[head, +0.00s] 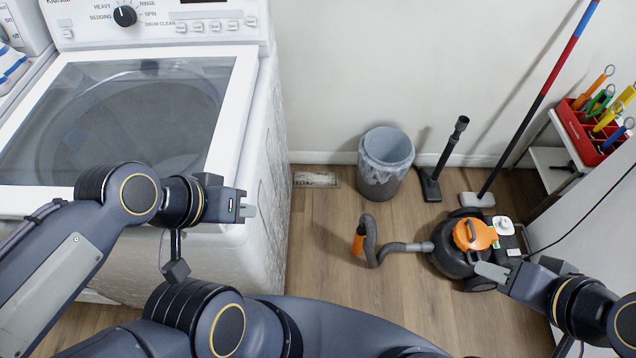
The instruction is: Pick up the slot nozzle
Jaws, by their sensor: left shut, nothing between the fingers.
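A black nozzle (443,163) with a flat foot and a slim tube stands on the floor by the back wall; it is the thing most like a slot nozzle here, but I cannot be sure it is that one. My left gripper (248,210) is shut and empty in front of the washing machine, well to the left of the nozzle. My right gripper (489,271) is over the vacuum cleaner's right side, nearer to me than the nozzle and apart from it. I cannot tell whether its fingers are open.
A vacuum cleaner (447,259) with an orange top and a grey hose (370,240) lies on the floor. A grey bin (385,160) and a long-handled mop (530,113) flank the nozzle. The washing machine (262,150) fills the left. A red tool caddy (577,125) sits at right.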

